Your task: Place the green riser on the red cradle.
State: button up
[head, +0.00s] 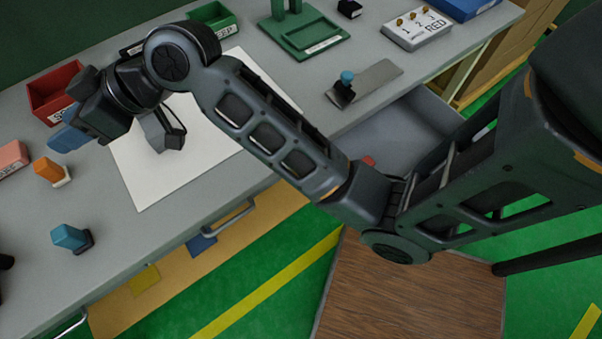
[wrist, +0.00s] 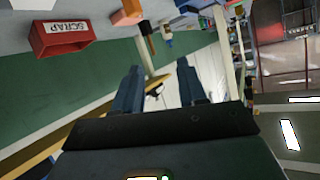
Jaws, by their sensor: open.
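A green stand (head: 301,38) with upright posts and a white label is on the bench at the back; it is the only thing I see that could be the green riser. I cannot make out a red cradle. A small red thing (head: 368,162) shows in the open drawer, partly hidden by my arm. My gripper (head: 66,136) is open and empty at the left, above the bench near the red bin. In the wrist view my gripper (wrist: 158,84) points past the bench, with nothing between its fingers.
A red SCRAP bin (head: 54,92) (wrist: 62,38) is close to my gripper. An orange clip (head: 50,171) and a teal clip (head: 70,237) stand at the left. A green bin (head: 213,18) and a white numbered box (head: 416,29) are at the back. A white sheet (head: 190,160) lies mid-bench.

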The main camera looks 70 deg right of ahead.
jog(key=s+a+f+m+t+h, duration=0.1)
jog(key=s+f+m+h, duration=0.25)
jog(key=s, duration=0.55)
jog(key=s+a+f+m+t+h, duration=0.2)
jog(key=s+f+m, duration=0.25)
jog(key=s, duration=0.55)
jog(key=s+d+r+n, duration=0.2)
jog(key=s+d, duration=0.2)
jog(key=s, duration=0.6)
jog(key=s+d+r+n+h, duration=0.1)
jog(key=s+d, duration=0.3)
jog(key=s, duration=0.6)
jog(key=shift+d+r+n, duration=0.15)
jog(key=shift+r+n, duration=0.25)
jog(key=shift+r, duration=0.2)
jog(key=shift+s, duration=0.1)
